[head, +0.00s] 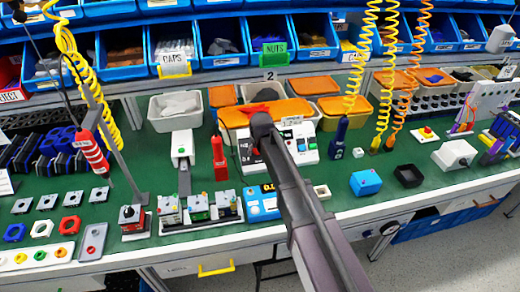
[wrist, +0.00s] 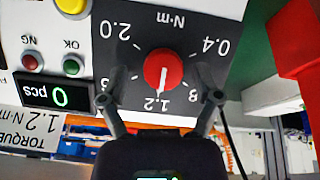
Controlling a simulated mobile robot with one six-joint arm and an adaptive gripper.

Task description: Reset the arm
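The red rotary knob (wrist: 163,69) sits on a dark dial plate (wrist: 118,28) in the wrist view, with its markings upside down. Its white pointer line points down in the picture, at the 1.2 mark. My gripper (wrist: 161,99) is open, its fingertips spread to either side of the knob and a little below it in the picture. I see nothing between the fingers, and they look apart from the knob. In the head view my gripper (head: 261,122) is in front of the white control box (head: 304,150) and hides much of the dial.
The panel also has a counter display (wrist: 58,94) reading 0, a red NG button (wrist: 32,60) and a green OK button (wrist: 71,66). A red screwdriver-like tool (head: 219,160) stands left of the box. Small devices (head: 198,208) line the bench's front. Bench on the right is partly clear.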

